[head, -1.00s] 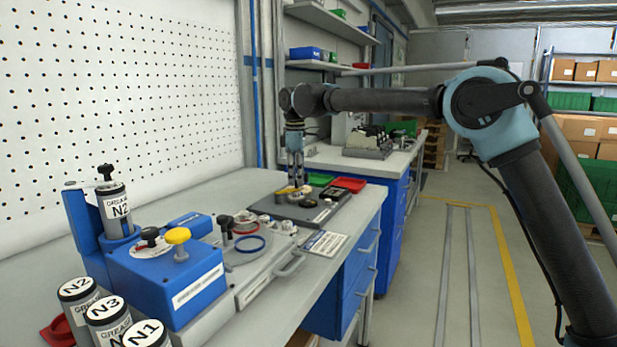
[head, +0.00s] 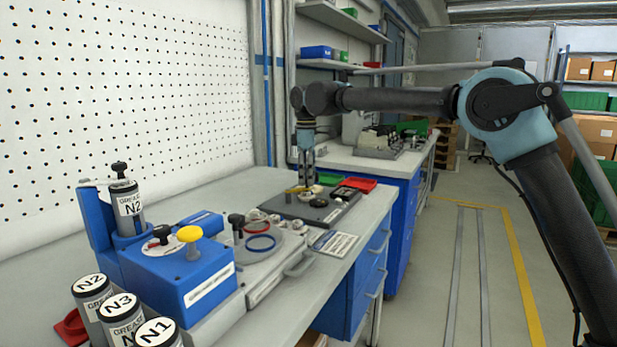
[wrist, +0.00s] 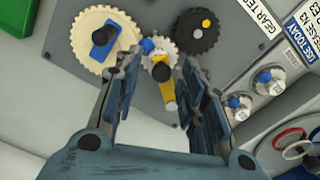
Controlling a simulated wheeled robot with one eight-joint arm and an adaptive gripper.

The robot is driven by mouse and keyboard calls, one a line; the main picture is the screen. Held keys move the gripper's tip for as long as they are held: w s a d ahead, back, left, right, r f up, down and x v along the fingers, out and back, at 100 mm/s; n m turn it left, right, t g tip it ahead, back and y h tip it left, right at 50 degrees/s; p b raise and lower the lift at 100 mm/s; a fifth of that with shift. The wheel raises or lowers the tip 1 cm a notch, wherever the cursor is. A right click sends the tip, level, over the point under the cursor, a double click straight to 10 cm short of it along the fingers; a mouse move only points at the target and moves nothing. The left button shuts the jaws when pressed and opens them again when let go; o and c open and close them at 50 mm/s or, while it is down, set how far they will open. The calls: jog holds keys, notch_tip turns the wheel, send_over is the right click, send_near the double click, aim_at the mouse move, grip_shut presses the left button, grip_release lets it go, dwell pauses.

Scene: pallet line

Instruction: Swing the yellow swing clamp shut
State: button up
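My gripper (wrist: 157,72) is open, with one finger on each side of the clamp and nothing visibly held. I cannot tell whether a finger touches it. A large cream gear (wrist: 91,48) with a blue piece and a dark gear (wrist: 197,32) lie on the same grey plate (wrist: 235,57). In the head view my gripper (head: 306,182) points down over this plate (head: 310,215); the clamp is too small to make out clearly there.
Silver knobs with blue parts (wrist: 239,106) stand right of the gears. Red (head: 354,184) and green (head: 329,179) trays lie behind the plate. A blue grease unit (head: 178,272) and grease cans (head: 122,310) stand at the near left.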

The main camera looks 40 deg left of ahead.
notch_tip(320, 180, up, 12)
dwell(0.6)
jog(key=shift+w+f, duration=0.1)
